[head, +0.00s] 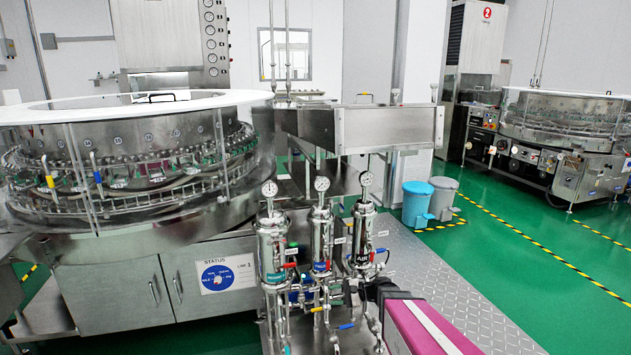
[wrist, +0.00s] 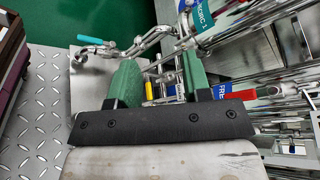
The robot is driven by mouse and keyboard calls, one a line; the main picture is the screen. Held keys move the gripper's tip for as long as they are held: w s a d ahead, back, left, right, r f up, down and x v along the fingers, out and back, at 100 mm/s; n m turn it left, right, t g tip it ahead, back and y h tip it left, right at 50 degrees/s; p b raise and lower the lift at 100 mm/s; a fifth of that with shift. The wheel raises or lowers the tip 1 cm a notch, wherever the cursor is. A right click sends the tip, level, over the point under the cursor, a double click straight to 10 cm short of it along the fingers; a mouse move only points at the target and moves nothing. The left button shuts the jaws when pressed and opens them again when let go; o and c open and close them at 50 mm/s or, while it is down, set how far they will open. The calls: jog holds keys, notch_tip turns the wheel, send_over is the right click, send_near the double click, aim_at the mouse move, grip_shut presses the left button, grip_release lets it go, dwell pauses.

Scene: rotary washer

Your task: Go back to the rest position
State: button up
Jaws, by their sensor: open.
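My gripper (wrist: 160,70) shows in the wrist view with its two green finger pads apart and nothing held between them. Steel pipes and a yellow valve handle (wrist: 149,91) show in the gap beyond the fingers; I cannot tell whether the pads touch any of them. In the head view the dark end of my arm, behind a pink link, is at the lower middle, beside the rightmost filter housing (head: 363,240). The fingertips are hidden or too small to tell there.
Filter housings with gauges (head: 269,189) and coloured valve handles stand close to my gripper. A round washer (head: 140,150) is at left, another (head: 565,120) at far right. Blue (head: 417,204) and grey (head: 443,197) bins stand behind. The diamond-plate floor (head: 440,275) at right is clear.

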jog(key=s+d+r+n+g+h, duration=0.1)
jog(key=s+d+r+n+h, duration=0.1)
jog(key=s+d+n+h, duration=0.2)
jog(key=s+d+r+n+h, duration=0.2)
jog(key=s+d+n+h, duration=0.3)
jog(key=h, duration=0.5)
jog(key=s+d, duration=0.2)
jog(key=s, duration=0.1)
jog(key=shift+d+r+g+h, duration=0.25)
jog(key=shift+d+g+h, duration=0.05)
jog(key=shift+g, duration=0.1)
dwell(5.9)
